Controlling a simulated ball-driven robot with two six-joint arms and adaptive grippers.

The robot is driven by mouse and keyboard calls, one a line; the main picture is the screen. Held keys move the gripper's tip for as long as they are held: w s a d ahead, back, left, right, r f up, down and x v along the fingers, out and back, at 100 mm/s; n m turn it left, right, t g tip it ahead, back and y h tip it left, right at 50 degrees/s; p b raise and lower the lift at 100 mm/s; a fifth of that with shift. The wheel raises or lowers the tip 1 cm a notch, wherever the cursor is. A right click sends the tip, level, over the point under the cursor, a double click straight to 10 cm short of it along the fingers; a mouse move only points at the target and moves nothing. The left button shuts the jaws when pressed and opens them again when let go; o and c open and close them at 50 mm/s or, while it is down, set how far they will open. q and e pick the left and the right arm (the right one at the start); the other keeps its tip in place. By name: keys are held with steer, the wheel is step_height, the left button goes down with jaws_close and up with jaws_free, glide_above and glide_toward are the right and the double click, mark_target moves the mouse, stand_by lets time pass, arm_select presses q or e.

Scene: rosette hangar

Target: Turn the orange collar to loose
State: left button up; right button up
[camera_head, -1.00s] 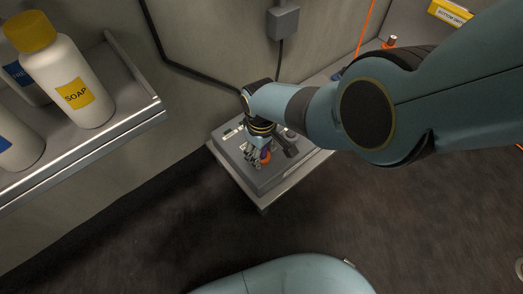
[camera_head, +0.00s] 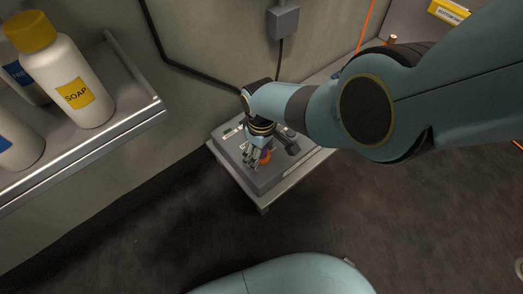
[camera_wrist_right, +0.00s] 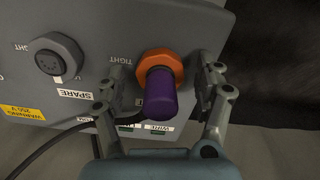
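The orange collar (camera_wrist_right: 160,62) is a faceted ring on a grey box, with a purple plug body (camera_wrist_right: 160,95) standing out of it toward the camera. A "TIGHT" label is beside it on the box; I cannot read a loose mark. My right gripper (camera_wrist_right: 165,80) has one finger on each side of the collar, with gaps visible on both sides, so it is open around it. In the head view my right gripper (camera_head: 256,150) reaches down onto the box, and the collar (camera_head: 265,156) shows as a small orange patch beside the fingers. My left gripper is not in view.
The grey box (camera_head: 267,181) sits on a small metal stand (camera_head: 242,188) against the wall. A "SPARE" socket (camera_wrist_right: 56,62) and a dark cable (camera_wrist_right: 50,138) are beside the collar. A shelf (camera_head: 110,132) with a soap bottle (camera_head: 68,75) is at left.

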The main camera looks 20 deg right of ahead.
steer(key=shift+r, duration=0.15)
steer(key=shift+r, duration=3.65)
